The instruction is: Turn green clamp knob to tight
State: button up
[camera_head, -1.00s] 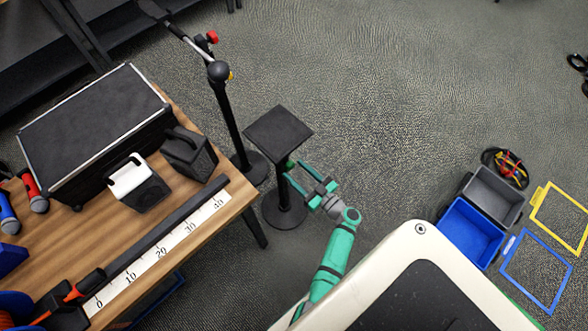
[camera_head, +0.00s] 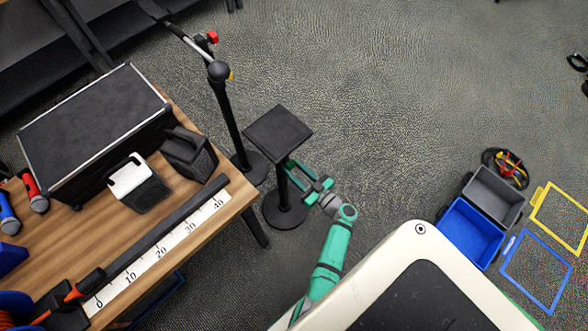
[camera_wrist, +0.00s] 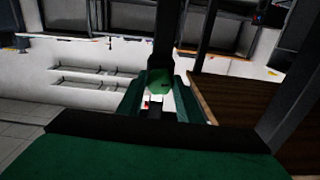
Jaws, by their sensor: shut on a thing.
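The green clamp knob (camera_wrist: 159,80) is on the black post (camera_wrist: 168,35) of the stand, between my fingertips in the wrist view. In the head view it is mostly hidden by my green fingers, just under the square black plate (camera_head: 278,134) of the stand. My gripper (camera_head: 291,172) is shut on the knob; its fingers also show either side of it in the wrist view (camera_wrist: 160,92). A small red mark shows just below the knob in the wrist view. I cannot read whether the knob stands at tight.
A wooden table (camera_head: 240,195) with a black case (camera_head: 95,130) and a ruler strip (camera_head: 160,250) stands at the left. A black microphone stand (camera_head: 228,120) rises beside the plate. Bins (camera_head: 472,232) sit on the floor at the right. Floor behind the stand is clear.

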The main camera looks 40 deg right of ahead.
jog(key=m, duration=1.5)
jog(key=shift+s+m, duration=0.1)
jog(key=shift+m, duration=2.2)
jog(key=o, duration=1)
jog(key=shift+r, duration=0.1)
jog(key=shift+o, duration=0.2)
